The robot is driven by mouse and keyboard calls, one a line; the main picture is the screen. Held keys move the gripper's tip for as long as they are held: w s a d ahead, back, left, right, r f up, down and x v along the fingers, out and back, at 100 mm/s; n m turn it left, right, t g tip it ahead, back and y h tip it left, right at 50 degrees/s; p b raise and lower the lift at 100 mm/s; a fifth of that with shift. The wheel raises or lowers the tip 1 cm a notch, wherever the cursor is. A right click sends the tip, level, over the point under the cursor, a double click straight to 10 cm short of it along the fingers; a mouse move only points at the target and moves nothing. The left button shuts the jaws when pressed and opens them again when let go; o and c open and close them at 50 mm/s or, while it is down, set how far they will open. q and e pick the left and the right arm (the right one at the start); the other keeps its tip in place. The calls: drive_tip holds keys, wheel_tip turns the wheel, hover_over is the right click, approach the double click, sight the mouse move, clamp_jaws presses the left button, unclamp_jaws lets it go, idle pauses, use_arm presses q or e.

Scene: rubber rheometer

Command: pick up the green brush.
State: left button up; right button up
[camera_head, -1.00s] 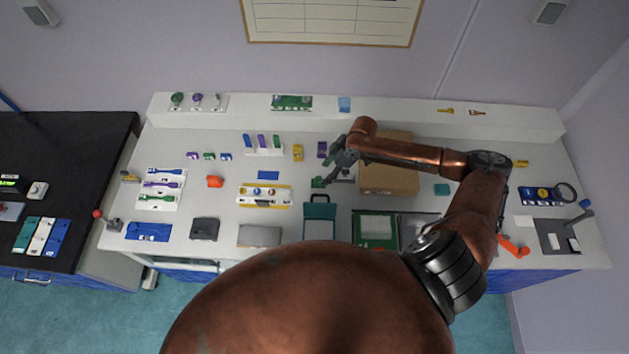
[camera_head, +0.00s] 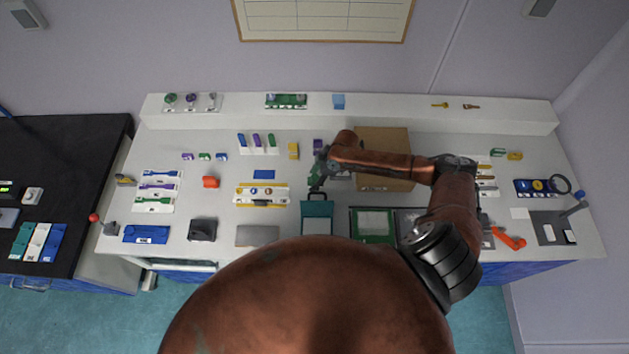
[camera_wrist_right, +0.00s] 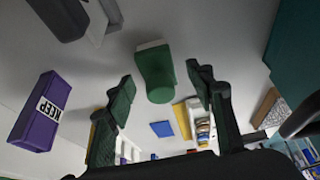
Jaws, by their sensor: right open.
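The green brush (camera_wrist_right: 155,75), a green block with a pale strip along one end, lies on the white bench in the right wrist view. My right gripper (camera_wrist_right: 160,78) is open, with one finger on either side of the brush. Gaps show between the fingers and the brush, and no contact is visible. In the head view my right gripper (camera_head: 317,178) is over the bench just behind the open teal case, and it hides most or all of the brush there. My left gripper is not in view.
The teal case (camera_head: 317,210) stands in front of the gripper and a cardboard box (camera_head: 395,140) to its right. A purple block (camera_wrist_right: 40,110) marked KEEP lies to the left in the wrist view. A blue card (camera_wrist_right: 162,128) and a tray of rolls (camera_wrist_right: 200,125) lie beyond.

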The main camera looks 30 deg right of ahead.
sight(315, 176)
clamp_jaws()
idle(0.5)
drive_tip(key=shift+r, duration=0.1)
wheel_tip(315, 176, up, 10)
drive_tip(key=shift+f+b, duration=0.1)
drive_tip(key=shift+b, duration=0.65)
drive_tip(key=c, duration=0.7)
unclamp_jaws()
drive_tip(key=c, duration=0.4)
